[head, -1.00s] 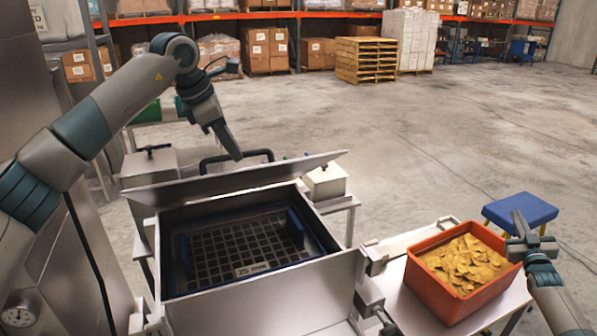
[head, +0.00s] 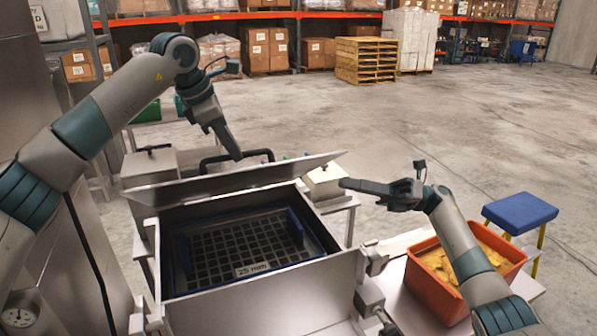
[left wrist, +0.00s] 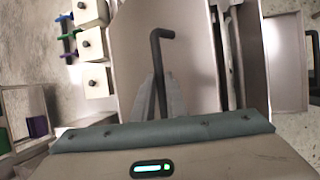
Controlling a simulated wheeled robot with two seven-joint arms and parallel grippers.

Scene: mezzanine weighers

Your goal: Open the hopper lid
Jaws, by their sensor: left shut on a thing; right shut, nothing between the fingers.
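The steel hopper (head: 330,284) stands open in the head view, showing a dark grid marked 25 mm (head: 240,250) inside. Its lid (head: 235,183) is raised and tilted at the back edge. A black bar handle (head: 209,161) is on the lid's far side; in the left wrist view the handle (left wrist: 160,50) runs up between my fingers. My left gripper (head: 236,155) is shut on the lid handle.
An orange bin (head: 430,295) of yellow chips stands on a bench right of the hopper, partly behind my right arm. A blue-topped stool (head: 520,212) is beyond it. Lidded steel boxes (head: 150,165) stand behind the hopper. The concrete floor beyond is open.

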